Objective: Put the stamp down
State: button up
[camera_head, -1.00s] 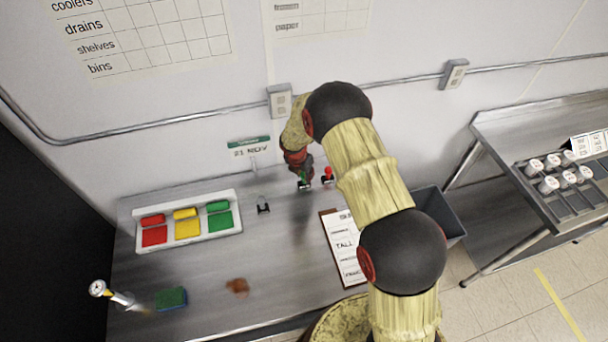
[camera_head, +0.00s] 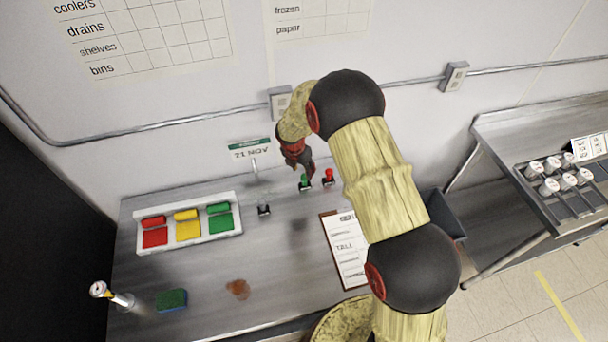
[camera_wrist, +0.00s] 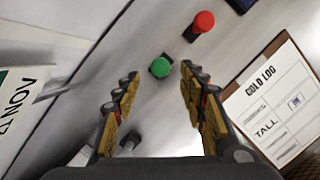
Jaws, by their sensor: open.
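The green-handled stamp (camera_head: 304,182) stands on the steel counter (camera_head: 205,270), beside the red-handled stamp (camera_head: 328,177). In the wrist view the green stamp (camera_wrist: 160,67) shows between and just beyond the fingertips, with no finger seen closed on it; the red stamp (camera_wrist: 203,22) is up and to the right. My gripper (camera_head: 306,164) is open and empty, a little above the green stamp. A third stamp with a dark base (camera_head: 263,210) stands to the left. The undersides of the stamps are hidden.
A white tray (camera_head: 238,233) with red, yellow and green pads is at the left. A clipboard (camera_head: 345,275) headed COLD LOG in the wrist view lies right of the stamps. A date sign (camera_head: 250,152) stands behind. A sponge (camera_head: 171,300) and brown stain (camera_head: 238,289) are in front.

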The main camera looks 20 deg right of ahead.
jog(key=s+d+r+m, duration=0.1)
jog(key=s+r+m, duration=0.35)
jog(key=r, duration=0.55)
jog(key=s+r+m+t, duration=0.1)
jog(key=s+r+m, duration=0.4)
jog(key=r, duration=0.5)
jog(key=s+d+r+m, duration=0.1)
jog(key=s+r+m, duration=0.4)
jog(key=r, duration=0.5)
jog(key=s+r+m+t+y, duration=0.1)
jog(key=s+r+m, duration=0.2)
jog(key=s+m, duration=0.3)
jog(key=s+r+m+t+y, duration=0.1)
jog(key=s+r+m, duration=0.3)
jog(key=s, duration=1.2)
jog(key=m, duration=0.2)
jog(key=shift+s+a+m, duration=0.35)
jog(key=shift+s, duration=0.05)
jog(key=shift+f, duration=0.15)
notch_tip(320, 180, down, 17)
jog(key=b, duration=1.7)
